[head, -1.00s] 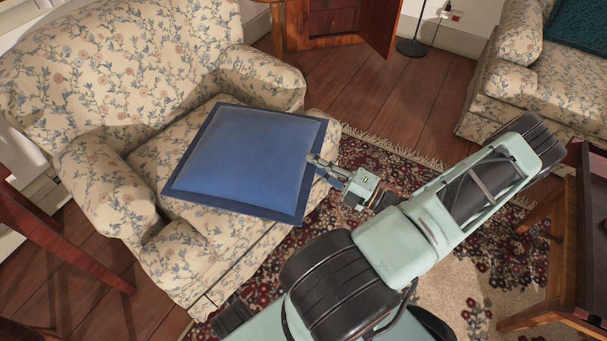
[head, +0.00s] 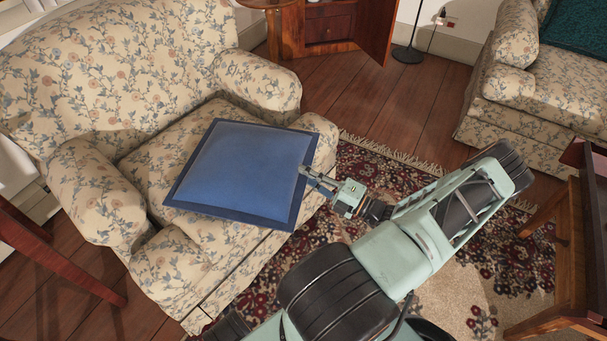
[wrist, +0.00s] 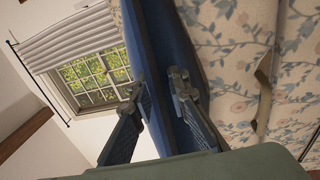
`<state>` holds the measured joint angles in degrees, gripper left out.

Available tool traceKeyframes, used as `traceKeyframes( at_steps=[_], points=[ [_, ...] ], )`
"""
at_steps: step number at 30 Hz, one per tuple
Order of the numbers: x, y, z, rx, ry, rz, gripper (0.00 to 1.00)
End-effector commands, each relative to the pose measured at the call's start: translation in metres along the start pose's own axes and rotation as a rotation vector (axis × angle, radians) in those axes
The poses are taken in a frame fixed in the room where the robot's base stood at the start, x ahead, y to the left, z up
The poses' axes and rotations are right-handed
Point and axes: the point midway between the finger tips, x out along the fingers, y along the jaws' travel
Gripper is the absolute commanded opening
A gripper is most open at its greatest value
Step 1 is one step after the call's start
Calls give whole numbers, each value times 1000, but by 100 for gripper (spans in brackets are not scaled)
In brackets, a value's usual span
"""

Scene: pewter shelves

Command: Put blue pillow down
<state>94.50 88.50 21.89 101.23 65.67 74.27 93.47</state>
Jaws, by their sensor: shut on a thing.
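The blue pillow (head: 243,172) is square with a darker blue border. In the head view it appears over the seat and front of the floral armchair (head: 105,200). My gripper (head: 309,176) is shut on the pillow's right edge. In the wrist view the pillow (wrist: 150,50) shows edge-on between the two fingers of my gripper (wrist: 163,98). Whether the pillow touches the seat cannot be told. The pillow hides part of the seat cushion.
A second floral seat (head: 548,95) with a teal cushion (head: 585,28) stands at the upper right. A patterned rug (head: 390,165) lies on the wood floor. A wooden table (head: 570,235) is at the right edge. An open wooden cabinet (head: 335,28) stands at the back.

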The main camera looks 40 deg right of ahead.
Motion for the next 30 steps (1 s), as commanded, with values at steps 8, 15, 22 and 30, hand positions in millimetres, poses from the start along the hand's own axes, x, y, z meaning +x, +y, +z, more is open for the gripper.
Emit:
traceKeyframes(
  at_steps=[8, 15, 22, 30],
  points=[
    [0, -2, 0, 0, 0, 0, 34],
    [0, -1, 0, 0, 0, 0, 34],
    [-22, 2, 0, 0, -2, -2, 34],
    [-81, 1, 0, -1, -2, -2, 34]
  ],
)
